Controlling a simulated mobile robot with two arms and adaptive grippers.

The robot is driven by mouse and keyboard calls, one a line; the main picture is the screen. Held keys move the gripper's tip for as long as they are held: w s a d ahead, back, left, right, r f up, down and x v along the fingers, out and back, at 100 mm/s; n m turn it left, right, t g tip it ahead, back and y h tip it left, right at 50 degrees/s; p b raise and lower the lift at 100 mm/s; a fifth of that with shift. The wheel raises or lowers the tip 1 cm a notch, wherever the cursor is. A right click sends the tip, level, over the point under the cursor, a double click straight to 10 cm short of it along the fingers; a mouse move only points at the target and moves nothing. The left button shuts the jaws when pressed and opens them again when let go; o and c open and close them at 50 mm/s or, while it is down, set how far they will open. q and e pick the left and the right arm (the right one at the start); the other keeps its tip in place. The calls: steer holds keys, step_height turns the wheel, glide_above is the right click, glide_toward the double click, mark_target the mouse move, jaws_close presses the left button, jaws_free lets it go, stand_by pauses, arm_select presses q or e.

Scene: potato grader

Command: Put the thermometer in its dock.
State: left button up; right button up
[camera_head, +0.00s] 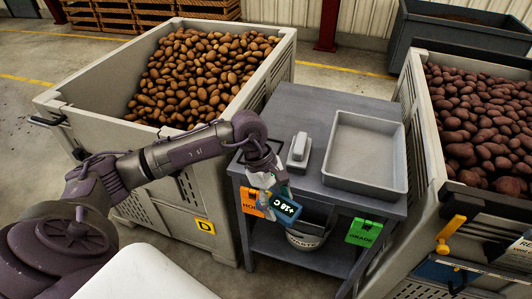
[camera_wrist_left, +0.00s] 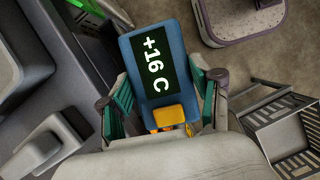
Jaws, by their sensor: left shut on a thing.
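The thermometer (camera_head: 287,207) is a blue, flat device with a dark display; it reads +16 C in the left wrist view (camera_wrist_left: 157,62). My left gripper (camera_head: 273,186) is shut on it, with teal finger pads on either side. It is held in front of the grey table's (camera_head: 287,101) front left edge, beside an orange tag. A pale grey block on a base (camera_head: 299,149) stands on the table behind the gripper. I cannot tell whether this is the dock. My right gripper is not in view.
A shallow grey tray (camera_head: 408,159) takes up the table's right side. A crate of brown potatoes (camera_head: 75,115) stands left and one of reddish potatoes (camera_head: 421,130) right.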

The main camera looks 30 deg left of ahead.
arm_select(q)
steer(key=w+a+r+n+t+y+b, duration=0.1)
steer(key=w+a+r+n+t+y, duration=0.55)
steer(key=n, duration=1.45)
steer(key=w+a+f, duration=0.1)
steer(key=w+a, duration=0.2)
steer(key=w+a+f+g+p, duration=0.1)
steer(key=w+a, duration=0.2)
steer(key=w+a+f+g+h, duration=0.1)
steer(key=w+a, duration=0.2)
steer(key=shift+w+f, duration=0.15)
steer(key=shift+f, duration=0.2)
step_height(320, 180, down, 4)
steer(key=shift+r+p, duration=0.1)
steer(key=shift+p, duration=0.6)
steer(key=shift+f, duration=0.25)
steer(key=o, duration=1.4)
steer(key=shift+c, duration=0.2)
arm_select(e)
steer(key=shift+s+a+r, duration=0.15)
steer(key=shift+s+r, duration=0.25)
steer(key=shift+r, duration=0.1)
arm_select(q)
steer(key=shift+r, duration=0.2)
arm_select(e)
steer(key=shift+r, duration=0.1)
